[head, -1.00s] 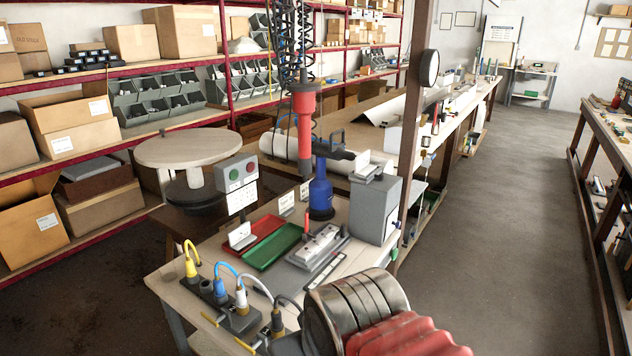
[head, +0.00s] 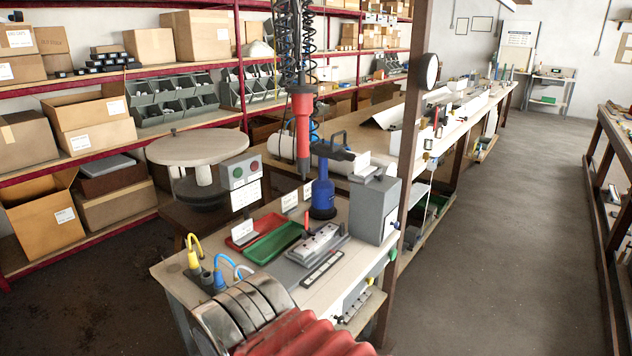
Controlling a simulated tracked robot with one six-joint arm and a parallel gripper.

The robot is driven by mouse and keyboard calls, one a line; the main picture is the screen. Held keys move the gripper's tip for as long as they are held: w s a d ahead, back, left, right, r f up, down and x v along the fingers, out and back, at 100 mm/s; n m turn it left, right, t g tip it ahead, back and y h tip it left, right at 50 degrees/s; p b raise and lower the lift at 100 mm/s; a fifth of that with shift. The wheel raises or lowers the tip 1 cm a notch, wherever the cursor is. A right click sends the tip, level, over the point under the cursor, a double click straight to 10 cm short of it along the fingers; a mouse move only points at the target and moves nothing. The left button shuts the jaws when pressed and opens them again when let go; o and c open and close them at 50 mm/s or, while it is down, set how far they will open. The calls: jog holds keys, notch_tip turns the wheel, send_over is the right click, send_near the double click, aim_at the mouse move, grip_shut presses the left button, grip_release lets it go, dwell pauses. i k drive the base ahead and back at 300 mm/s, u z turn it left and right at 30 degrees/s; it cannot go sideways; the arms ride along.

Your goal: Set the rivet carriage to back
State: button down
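On the workbench (head: 338,283) stands a low grey fixture with a pale slotted top (head: 320,240) and a small upright red lever (head: 307,220) at its left end. It may be the rivet carriage, but no label on it is readable. A dark strip with pale marks (head: 322,268) lies in front of it. The carriage's position cannot be told at this size. My arm, with metal rings and a red bellows, fills the bottom foreground in front of the bench. My gripper's fingers are not in view.
Behind the fixture stand a blue bottle-like tool (head: 322,196) and a grey box (head: 374,210). A red tool (head: 303,125) hangs above on coiled hoses. Green (head: 272,243) and red (head: 240,233) trays and a two-button box (head: 240,170) are left. A brown post (head: 411,150) stands right; the aisle floor (head: 500,240) is clear.

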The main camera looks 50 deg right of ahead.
aim_at(353, 176)
jog(key=u, duration=2.75)
jog(key=k, duration=2.25)
jog(key=z, duration=0.05)
